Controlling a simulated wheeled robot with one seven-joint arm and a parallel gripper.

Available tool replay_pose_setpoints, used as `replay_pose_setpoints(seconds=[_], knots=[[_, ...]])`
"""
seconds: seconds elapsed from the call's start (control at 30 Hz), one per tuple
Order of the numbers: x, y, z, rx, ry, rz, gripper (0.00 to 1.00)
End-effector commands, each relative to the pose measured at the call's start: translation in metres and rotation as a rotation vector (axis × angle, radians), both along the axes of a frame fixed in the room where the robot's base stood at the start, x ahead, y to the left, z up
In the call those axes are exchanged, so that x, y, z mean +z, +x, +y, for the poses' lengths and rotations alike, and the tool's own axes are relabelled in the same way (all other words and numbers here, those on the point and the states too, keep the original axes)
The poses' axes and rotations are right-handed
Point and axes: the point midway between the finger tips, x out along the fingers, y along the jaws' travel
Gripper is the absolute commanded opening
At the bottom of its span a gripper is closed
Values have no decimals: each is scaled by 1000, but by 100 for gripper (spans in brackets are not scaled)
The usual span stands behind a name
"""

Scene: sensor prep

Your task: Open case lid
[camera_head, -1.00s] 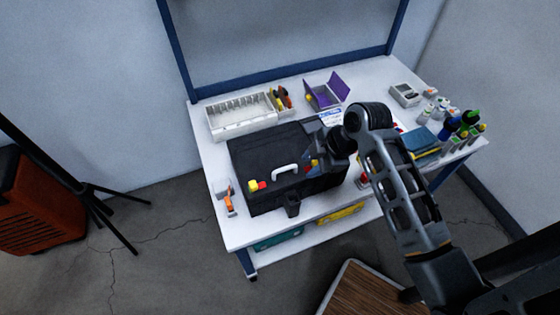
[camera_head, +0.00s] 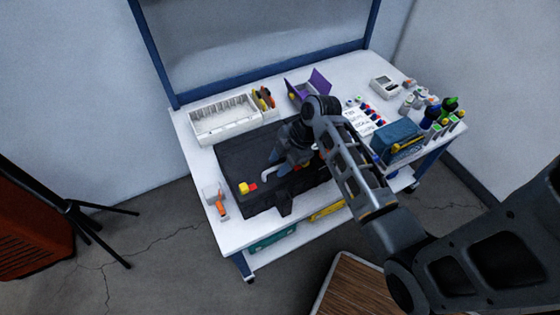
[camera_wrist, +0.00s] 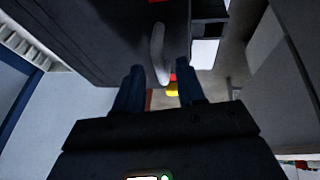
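The black case (camera_head: 235,160) lies on the white table with its lid shut. A white handle (camera_head: 267,176) sits on its lid, partly hidden behind my gripper (camera_head: 277,164) in the head view. In the wrist view, my gripper (camera_wrist: 159,70) is open, its two dark fingers apart. The white handle (camera_wrist: 158,48) shows in the gap between the fingertips and just beyond them; I cannot tell whether they touch it.
A white divided tray (camera_head: 225,133) stands behind the case, with an open purple box (camera_head: 308,90) to its right. An orange-and-white tool (camera_head: 216,200) is left of the case. A blue case (camera_head: 398,140) and several bottles crowd the table's right side.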

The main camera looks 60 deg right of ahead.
Motion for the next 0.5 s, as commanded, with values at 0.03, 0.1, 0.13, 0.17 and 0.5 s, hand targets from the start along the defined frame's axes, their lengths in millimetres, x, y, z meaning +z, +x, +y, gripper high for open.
replay_pose_setpoints(seconds=[0.03,0.1,0.13,0.17,0.5], knots=[[-1,1,0,0,0,1,39],[-2,1,1,0,0,1,39],[-2,1,1,0,0,1,39],[-2,1,1,0,0,1,39],[-2,1,1,0,0,0,17]])
